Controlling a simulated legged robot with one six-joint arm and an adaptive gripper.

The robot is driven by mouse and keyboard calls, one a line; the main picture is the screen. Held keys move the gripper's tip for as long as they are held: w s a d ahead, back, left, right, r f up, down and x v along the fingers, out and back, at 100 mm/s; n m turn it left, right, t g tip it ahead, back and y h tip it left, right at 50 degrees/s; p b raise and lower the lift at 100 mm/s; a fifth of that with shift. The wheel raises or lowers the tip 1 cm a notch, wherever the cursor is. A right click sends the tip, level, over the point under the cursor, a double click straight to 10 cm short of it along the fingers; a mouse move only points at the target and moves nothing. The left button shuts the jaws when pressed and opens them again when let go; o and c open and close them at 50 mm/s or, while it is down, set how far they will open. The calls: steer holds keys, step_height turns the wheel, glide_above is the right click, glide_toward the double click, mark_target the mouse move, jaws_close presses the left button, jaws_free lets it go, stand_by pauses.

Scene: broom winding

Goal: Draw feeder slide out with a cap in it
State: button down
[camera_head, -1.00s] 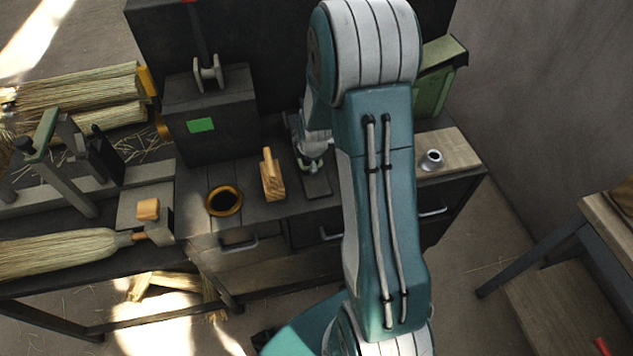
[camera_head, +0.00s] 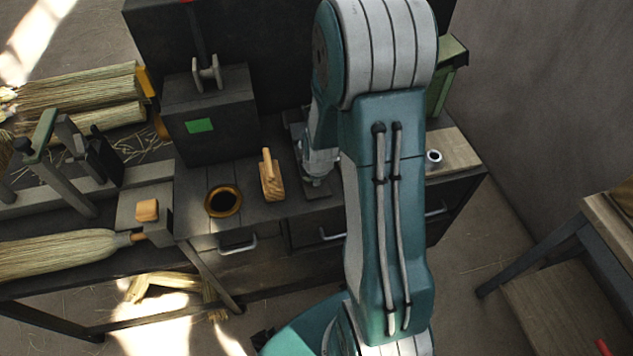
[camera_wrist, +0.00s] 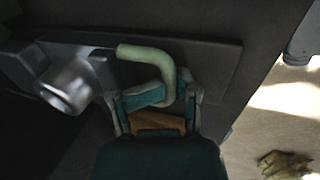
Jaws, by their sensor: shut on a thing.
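In the wrist view, my gripper (camera_wrist: 158,104) is shut on a pale green hooked handle (camera_wrist: 155,55), which curves down between its fingers. The handle stands against a long dark plate (camera_wrist: 215,70), seemingly the feeder slide. A shiny metal cap-like piece (camera_wrist: 65,85) is left of the handle; I cannot tell whether it sits in the slide. In the head view, my gripper (camera_head: 316,180) is low over a dark plate on the bench, right of the wooden block, its fingertips mostly hidden. A grey metal cap (camera_head: 434,156) stands on the wooden board at right, partly behind my arm.
A wooden block with an upright grip (camera_head: 271,178) stands just left of my gripper. Further left are an orange-rimmed hole (camera_head: 223,201) and a dark box with a green label (camera_head: 200,126). A green bin (camera_head: 447,75) stands behind my arm.

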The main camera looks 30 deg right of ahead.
steer(key=shift+s+a+f, duration=0.1)
steer(key=shift+s+a, duration=0.1)
steer(key=shift+s, duration=0.4)
steer(key=shift+s+a, duration=0.15)
steer(key=shift+s, duration=0.4)
jaws_free()
steer(key=shift+w, duration=0.15)
steer(key=shift+r, duration=0.6)
steer(key=v, duration=0.9)
steer(key=shift+s, duration=0.2)
